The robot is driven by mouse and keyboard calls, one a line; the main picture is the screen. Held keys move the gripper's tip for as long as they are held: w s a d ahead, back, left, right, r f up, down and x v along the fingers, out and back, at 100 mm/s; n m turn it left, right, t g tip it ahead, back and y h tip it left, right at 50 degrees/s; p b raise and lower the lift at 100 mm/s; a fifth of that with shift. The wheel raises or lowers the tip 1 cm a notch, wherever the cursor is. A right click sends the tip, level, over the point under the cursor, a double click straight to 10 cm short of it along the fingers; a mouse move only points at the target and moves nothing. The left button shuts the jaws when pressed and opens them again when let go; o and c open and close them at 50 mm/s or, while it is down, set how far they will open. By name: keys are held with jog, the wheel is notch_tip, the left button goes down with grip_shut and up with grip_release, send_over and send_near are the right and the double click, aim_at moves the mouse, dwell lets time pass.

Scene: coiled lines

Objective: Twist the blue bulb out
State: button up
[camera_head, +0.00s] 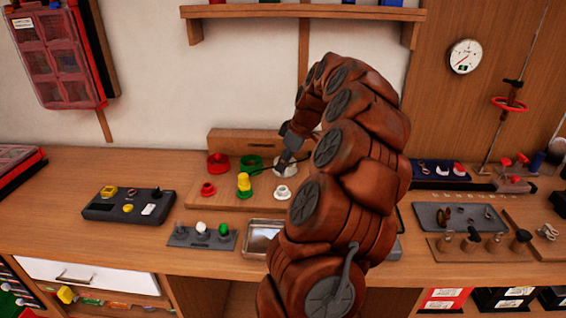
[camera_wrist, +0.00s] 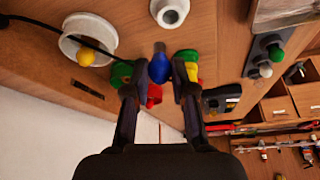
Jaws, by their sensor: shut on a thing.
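The blue bulb (camera_wrist: 160,67) is between the two dark fingertips of my gripper (camera_wrist: 166,72) in the wrist view, with its narrower end toward the top of the picture. My gripper is shut on it. In the head view my gripper (camera_head: 287,155) is above the wooden board (camera_head: 222,201), and the blue bulb cannot be made out. An empty-looking white socket (camera_head: 283,192) is just below the gripper and also shows in the wrist view (camera_wrist: 171,12).
Red sockets (camera_head: 207,189) and a yellow bulb (camera_head: 244,180) in a green socket stand left of the gripper. A black cable (camera_wrist: 60,28) runs close by. A metal tray (camera_head: 261,237) and a grey holder (camera_head: 203,239) with white and green bulbs lie in front.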

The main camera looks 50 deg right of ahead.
jog(key=shift+f+n+y+b, duration=0.1)
jog(key=shift+n+y+b, duration=0.3)
jog(key=shift+n, duration=0.7)
jog(key=shift+n+g, duration=0.3)
jog(key=shift+n, duration=0.2)
jog(key=shift+y, duration=0.3)
jog(key=n, duration=0.2)
jog(key=shift+w+d+n+g+y, duration=0.15)
jog(key=shift+n+g+y, duration=0.15)
jog(key=shift+n+p, duration=0.3)
jog(key=shift+n, duration=0.1)
jog(key=shift+r, duration=0.25)
